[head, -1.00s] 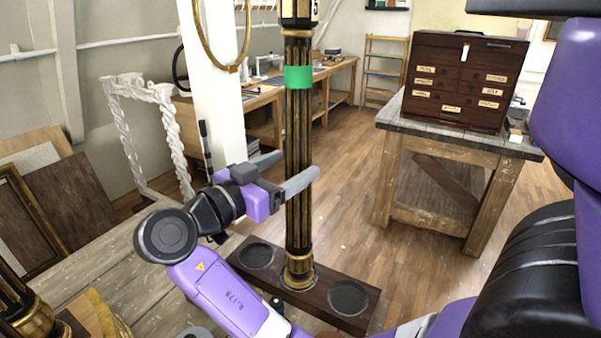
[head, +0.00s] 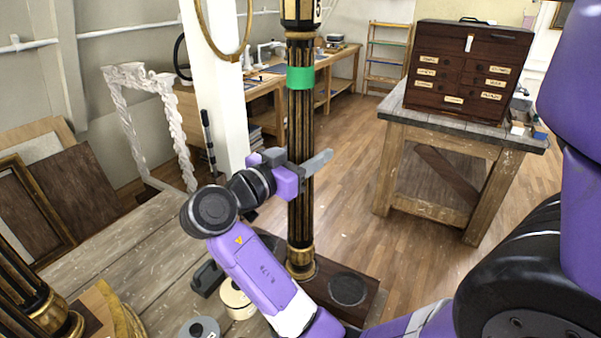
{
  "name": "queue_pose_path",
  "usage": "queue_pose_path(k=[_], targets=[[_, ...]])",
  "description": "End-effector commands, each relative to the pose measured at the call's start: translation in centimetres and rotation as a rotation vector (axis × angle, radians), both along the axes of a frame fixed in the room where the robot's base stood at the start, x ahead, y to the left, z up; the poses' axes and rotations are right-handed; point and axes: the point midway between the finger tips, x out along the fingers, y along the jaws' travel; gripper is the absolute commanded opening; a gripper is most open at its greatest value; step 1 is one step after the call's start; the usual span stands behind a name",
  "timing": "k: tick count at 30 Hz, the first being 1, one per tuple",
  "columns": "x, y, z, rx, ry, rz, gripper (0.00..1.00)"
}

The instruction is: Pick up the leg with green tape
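The leg with green tape (head: 300,77) is a dark fluted column with gilt trim and a green band near its top. It stands upright, its gilt foot (head: 301,262) at the dark wooden stand (head: 362,309). My gripper (head: 310,165) is at the leg's middle, well below the tape. One grey finger crosses in front of the leg and its tip reaches past the right side. The other finger is hidden, so I cannot tell whether the fingers touch or squeeze the leg.
The stand has a round dark recess (head: 348,289) right of the leg. A gilt ring (head: 226,50) hangs by the white post (head: 213,95). Another gilt-footed leg (head: 45,312) is at lower left. A bench with a drawer chest (head: 468,75) stands right. Floor is clear between.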

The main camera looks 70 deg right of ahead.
Motion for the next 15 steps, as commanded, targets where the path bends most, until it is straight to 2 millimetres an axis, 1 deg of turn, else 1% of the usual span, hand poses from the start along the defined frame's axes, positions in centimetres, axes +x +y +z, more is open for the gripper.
queue_pose_path(k=[1, 2, 3, 4, 11, 15], targets=[[0.0, 0.0, 0.0, 0.000, 0.000, 0.000, 0.18], [0.0, 0.0, 0.0, 0.000, 0.000, 0.000, 0.12], [0.0, 0.0, 0.0, 0.000, 0.000, 0.000, 0.04], [0.0, 0.0, 0.0, 0.000, 0.000, 0.000, 0.00], [0.0, 0.0, 0.3, -0.004, -0.002, 0.000, 0.00], [0.0, 0.0, 1.2, -0.007, -0.006, 0.000, 0.00]])
